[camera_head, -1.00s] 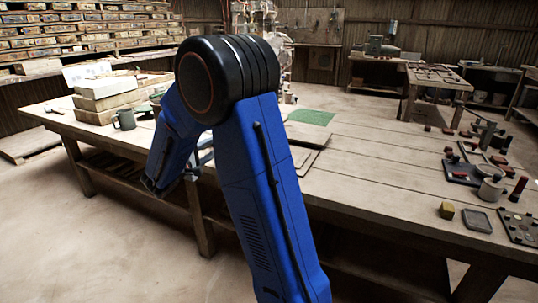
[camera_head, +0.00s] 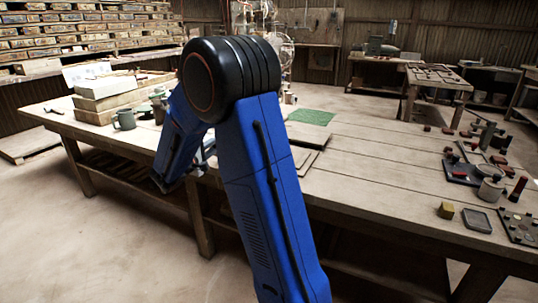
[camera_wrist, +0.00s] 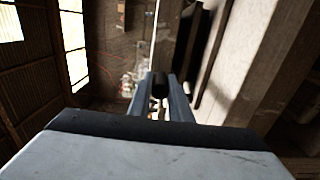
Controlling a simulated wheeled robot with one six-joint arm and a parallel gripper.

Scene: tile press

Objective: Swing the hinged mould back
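I cannot pick out the hinged mould for sure in either view; my blue arm covers part of the table in the head view. My gripper (camera_wrist: 160,88) points away from the camera in the wrist view, with a dark rounded shape between its narrow fingers. I cannot tell whether that shape is part of the fingers or something between them. In the head view the gripper is mostly hidden behind my arm, near the table's front edge.
The long wooden table (camera_head: 370,180) carries flat boards (camera_head: 308,138) and a green mat (camera_head: 312,117) in the middle. Small blocks, a tray and tools crowd the right end. Bare planks lie between.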

